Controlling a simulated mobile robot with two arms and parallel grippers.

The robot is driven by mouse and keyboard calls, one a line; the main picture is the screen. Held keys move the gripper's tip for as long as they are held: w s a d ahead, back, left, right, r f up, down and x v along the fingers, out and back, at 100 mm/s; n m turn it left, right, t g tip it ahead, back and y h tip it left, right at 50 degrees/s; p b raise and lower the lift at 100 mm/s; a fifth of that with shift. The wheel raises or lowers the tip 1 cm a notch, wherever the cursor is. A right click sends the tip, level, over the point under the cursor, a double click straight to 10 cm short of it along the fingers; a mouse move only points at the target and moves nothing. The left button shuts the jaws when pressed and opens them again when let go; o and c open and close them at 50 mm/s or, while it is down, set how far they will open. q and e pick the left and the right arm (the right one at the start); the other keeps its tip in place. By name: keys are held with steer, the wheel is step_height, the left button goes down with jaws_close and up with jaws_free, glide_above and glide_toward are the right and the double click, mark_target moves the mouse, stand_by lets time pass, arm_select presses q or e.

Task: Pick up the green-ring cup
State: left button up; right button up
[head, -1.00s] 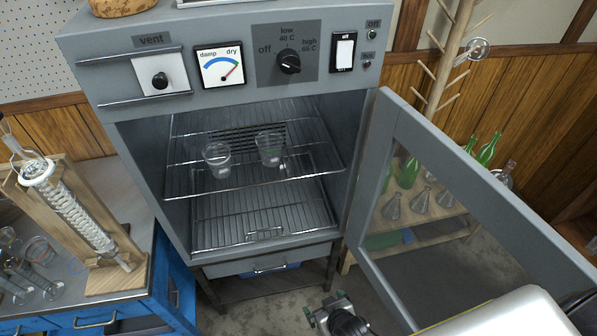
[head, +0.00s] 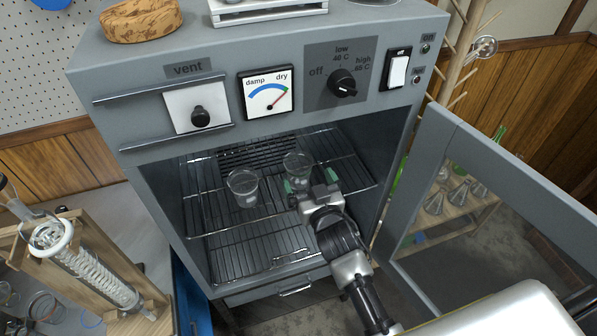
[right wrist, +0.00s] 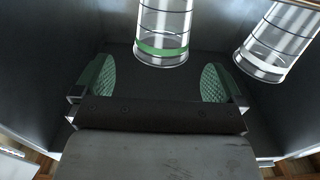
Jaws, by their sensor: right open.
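The green-ring cup (head: 297,164) is a clear cup on the upper wire shelf inside the open cabinet, right of a second clear cup (head: 242,188). The right wrist view shows its green band (right wrist: 162,49) near its base. The second cup also shows in the right wrist view (right wrist: 272,45), with a white band. My right gripper (head: 311,182) is open, its green-padded fingers spread just in front of the green-ring cup. In the right wrist view the cup stands centred beyond the gap between the fingertips (right wrist: 158,78), not gripped. My left gripper is not in view.
The drying cabinet (head: 160,205) has walls on both sides and a wire shelf (head: 345,172). Its door (head: 440,190) stands open at the right. A wooden stand with a glass coil (head: 95,270) is at the lower left.

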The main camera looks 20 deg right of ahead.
mark_target(304, 172)
steer(key=shift+w+a+r, duration=0.1)
steer(key=shift+w+r, duration=0.05)
steer(key=shift+w, duration=0.25)
steer(key=w+p, duration=0.1)
steer(key=w, duration=0.2)
steer(key=shift+w+r, duration=0.15)
steer(key=shift+r, duration=0.05)
steer(key=shift+w+a+f+p, duration=0.15)
steer(key=shift+w+p, duration=0.15)
steer(key=shift+w, duration=0.25)
steer(key=shift+s, duration=0.1)
steer(key=shift+c, duration=0.6)
steer(key=c, duration=0.8)
